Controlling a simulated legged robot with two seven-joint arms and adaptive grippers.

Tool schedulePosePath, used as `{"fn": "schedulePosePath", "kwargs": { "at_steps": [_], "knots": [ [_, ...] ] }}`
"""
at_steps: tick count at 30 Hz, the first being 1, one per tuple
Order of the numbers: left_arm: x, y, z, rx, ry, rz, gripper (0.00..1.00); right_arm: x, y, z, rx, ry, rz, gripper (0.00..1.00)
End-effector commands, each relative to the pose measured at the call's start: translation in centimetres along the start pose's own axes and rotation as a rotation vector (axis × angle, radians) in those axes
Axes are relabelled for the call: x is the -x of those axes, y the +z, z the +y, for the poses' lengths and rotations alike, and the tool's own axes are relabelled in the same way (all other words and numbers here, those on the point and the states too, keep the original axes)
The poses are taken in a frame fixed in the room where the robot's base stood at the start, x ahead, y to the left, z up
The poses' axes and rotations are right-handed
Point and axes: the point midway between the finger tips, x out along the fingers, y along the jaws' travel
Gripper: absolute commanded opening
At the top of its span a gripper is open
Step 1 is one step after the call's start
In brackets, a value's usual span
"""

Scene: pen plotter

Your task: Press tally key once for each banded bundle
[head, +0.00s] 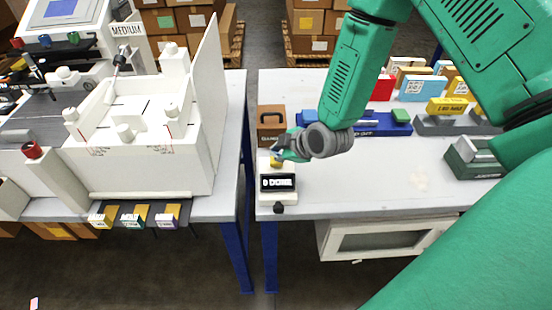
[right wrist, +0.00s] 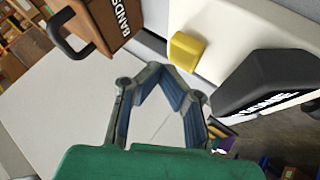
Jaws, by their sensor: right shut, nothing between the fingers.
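The tally counter (head: 279,199) is a white box near the front left corner of the right table. Its black display (head: 278,183) seems to read "0 DONE". Its yellow key (head: 276,162) is at the back, and also shows in the right wrist view (right wrist: 188,49). My right gripper (head: 281,153) is shut and empty, close to the yellow key. In the right wrist view its fingertips (right wrist: 165,72) come together just short of the key, with no clear contact. Three labelled items (head: 134,216) stand along the left table's front; I cannot tell whether they are banded bundles. My left gripper is out of view.
A brown BANDS box (head: 271,117) with a handle stands just behind the counter. A blue tray (head: 381,125) lies behind my right arm. A gap separates the tables. The right table's middle is clear.

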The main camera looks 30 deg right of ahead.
Motion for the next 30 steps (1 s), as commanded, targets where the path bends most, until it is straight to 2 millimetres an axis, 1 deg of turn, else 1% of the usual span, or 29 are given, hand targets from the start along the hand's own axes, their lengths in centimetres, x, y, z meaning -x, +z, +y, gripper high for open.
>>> {"fn": "schedulePosePath", "kwargs": {
  "at_steps": [13, 30],
  "knots": [
    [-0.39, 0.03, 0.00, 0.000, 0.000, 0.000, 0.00, -0.45, 0.32, -0.46, 0.002, 0.000, 0.000, 0.00],
    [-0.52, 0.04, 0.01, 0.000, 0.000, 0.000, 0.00, -0.60, 0.45, -0.57, 0.000, 0.000, 0.000, 0.00]
  ]
}}
